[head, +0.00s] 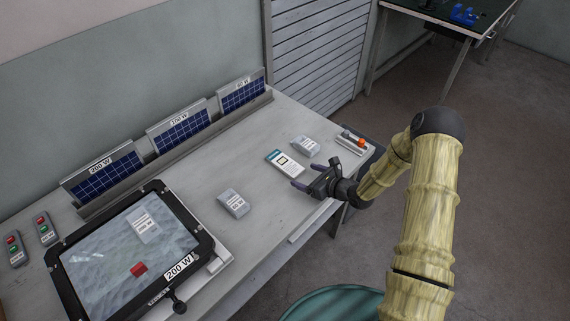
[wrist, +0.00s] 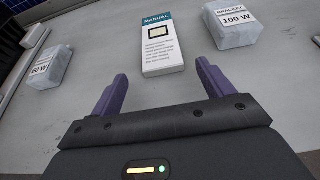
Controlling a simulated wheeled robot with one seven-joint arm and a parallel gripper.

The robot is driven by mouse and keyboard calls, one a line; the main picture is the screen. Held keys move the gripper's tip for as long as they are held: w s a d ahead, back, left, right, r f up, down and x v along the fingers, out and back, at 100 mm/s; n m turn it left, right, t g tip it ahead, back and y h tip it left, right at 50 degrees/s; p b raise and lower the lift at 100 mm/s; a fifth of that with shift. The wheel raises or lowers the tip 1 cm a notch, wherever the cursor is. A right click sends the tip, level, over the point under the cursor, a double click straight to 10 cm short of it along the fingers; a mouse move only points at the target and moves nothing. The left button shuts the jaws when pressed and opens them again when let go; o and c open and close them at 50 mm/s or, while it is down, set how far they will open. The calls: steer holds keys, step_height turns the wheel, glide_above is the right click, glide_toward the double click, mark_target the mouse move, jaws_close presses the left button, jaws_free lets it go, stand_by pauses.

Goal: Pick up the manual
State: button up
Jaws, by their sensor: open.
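The manual (head: 285,163) is a small white booklet with a teal top band, lying flat on the grey workbench. In the wrist view the manual (wrist: 162,44) shows its "MANUAL" title and a picture of a square panel, ahead of and between the fingertips. My gripper (head: 308,184) is at the bench's front side, just to the right of and nearer than the manual. In the wrist view my gripper (wrist: 161,76) has its two purple fingers spread wide with nothing between them. The fingers appear apart from the manual.
A wrapped 100 W bracket packet (wrist: 234,24) lies right of the manual, and a 60 W packet (wrist: 50,66) lies left. Small solar panels (head: 178,130) stand along the back. Screwdrivers (head: 353,140) lie at the right end.

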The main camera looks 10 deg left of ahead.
mark_target(293, 169)
steer(key=x, duration=0.1)
steer(key=p+x, duration=0.1)
steer(key=x, duration=0.3)
steer(key=shift+w+a+r, duration=0.1)
steer(key=shift+w+r, duration=0.15)
steer(key=shift+w, duration=0.05)
steer(key=shift+c, duration=0.4)
steer(key=c, duration=1)
